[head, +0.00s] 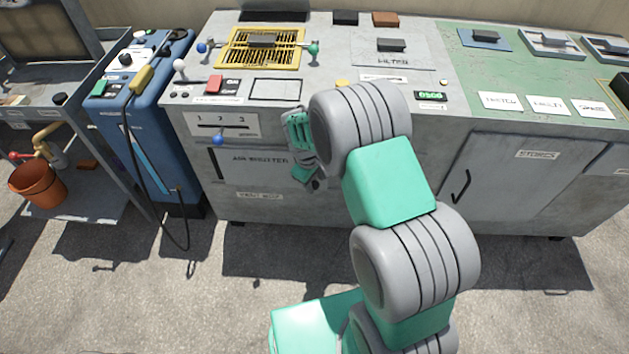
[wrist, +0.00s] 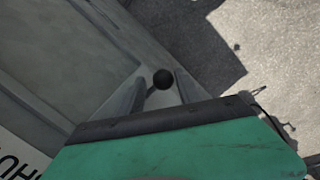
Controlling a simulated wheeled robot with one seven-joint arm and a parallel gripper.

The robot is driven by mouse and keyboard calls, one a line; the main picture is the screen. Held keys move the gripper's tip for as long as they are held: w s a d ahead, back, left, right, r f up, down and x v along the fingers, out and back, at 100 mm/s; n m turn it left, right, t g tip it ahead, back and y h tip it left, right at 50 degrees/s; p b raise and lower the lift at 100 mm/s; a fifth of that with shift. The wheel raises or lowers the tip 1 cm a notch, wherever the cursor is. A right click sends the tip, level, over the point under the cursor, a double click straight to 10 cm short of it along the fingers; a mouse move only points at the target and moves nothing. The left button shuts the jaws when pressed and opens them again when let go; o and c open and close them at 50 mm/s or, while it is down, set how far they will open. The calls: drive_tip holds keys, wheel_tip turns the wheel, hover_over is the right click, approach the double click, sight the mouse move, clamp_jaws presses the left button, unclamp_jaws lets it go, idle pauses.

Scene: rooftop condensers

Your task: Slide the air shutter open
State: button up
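The air shutter (head: 258,172) is a grey panel in the front of the grey bench, lettered "AIR SHUTTER". A dark strip shows along its left edge. Its right part is hidden behind my gripper and arm. My gripper (head: 306,176) is at the panel's right side. In the wrist view a dark round knob (wrist: 163,79) on a short stem stands between the two fingers of my gripper (wrist: 158,90). The fingers are apart, with some gap visible beside the knob. I cannot tell whether either finger touches it.
Above the shutter, a slotted plate marked 1 2 3 (head: 222,123) carries a blue-knobbed lever (head: 218,140). A blue cabinet (head: 140,85) with a cable stands to the left. A stores door (head: 515,175) is to the right. The concrete floor in front looks clear.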

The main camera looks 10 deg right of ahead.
clamp_jaws()
drive_tip(key=shift+a, duration=0.1)
idle(0.3)
drive_tip(key=shift+s, duration=0.1)
